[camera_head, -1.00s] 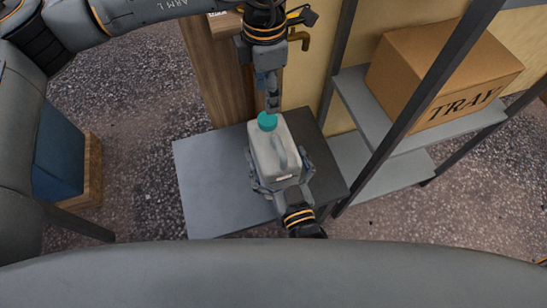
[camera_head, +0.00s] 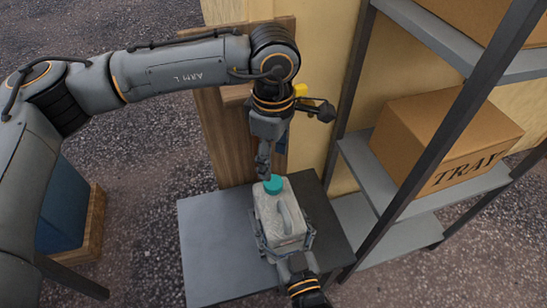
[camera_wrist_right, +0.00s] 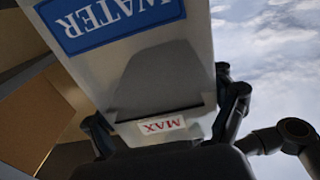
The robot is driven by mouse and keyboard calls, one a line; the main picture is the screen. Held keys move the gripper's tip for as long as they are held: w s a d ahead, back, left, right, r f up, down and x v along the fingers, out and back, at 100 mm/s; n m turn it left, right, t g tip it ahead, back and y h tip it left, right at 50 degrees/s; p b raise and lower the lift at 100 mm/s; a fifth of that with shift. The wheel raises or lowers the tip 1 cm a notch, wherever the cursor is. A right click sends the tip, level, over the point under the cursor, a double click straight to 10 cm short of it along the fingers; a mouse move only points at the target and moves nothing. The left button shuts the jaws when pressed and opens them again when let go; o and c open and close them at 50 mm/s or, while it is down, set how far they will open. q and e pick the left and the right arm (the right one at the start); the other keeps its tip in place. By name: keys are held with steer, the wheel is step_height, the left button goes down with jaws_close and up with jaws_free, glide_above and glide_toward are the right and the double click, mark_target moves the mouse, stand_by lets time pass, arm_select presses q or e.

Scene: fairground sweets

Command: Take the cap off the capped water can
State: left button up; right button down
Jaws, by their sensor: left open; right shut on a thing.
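The water can (camera_head: 279,219) is a pale grey jerrycan with a side handle and a teal cap (camera_head: 273,185) on its top. It stands over the grey table in the head view. In the right wrist view the can (camera_wrist_right: 160,85) fills the middle, with a blue WATER label and a MAX mark. My right gripper (camera_head: 283,240) is shut around the can's lower body from the near side. My left gripper (camera_head: 264,165) points down just above and behind the cap, open. Whether its fingers touch the cap I cannot tell.
The grey table (camera_head: 212,257) has free room to the left of the can. A metal shelf (camera_head: 401,221) at the right holds a cardboard box (camera_head: 446,140) marked TRAY. A wooden post and a yellow wall stand behind the table. A blue bin (camera_head: 62,208) is at the left.

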mark_target(273, 182)
arm_select(q)
steer(key=m, duration=1.8)
steer(key=shift+f+m, duration=0.4)
steer(key=shift+f, duration=0.15)
step_height(273, 182, down, 7)
steer(key=shift+r, duration=0.1)
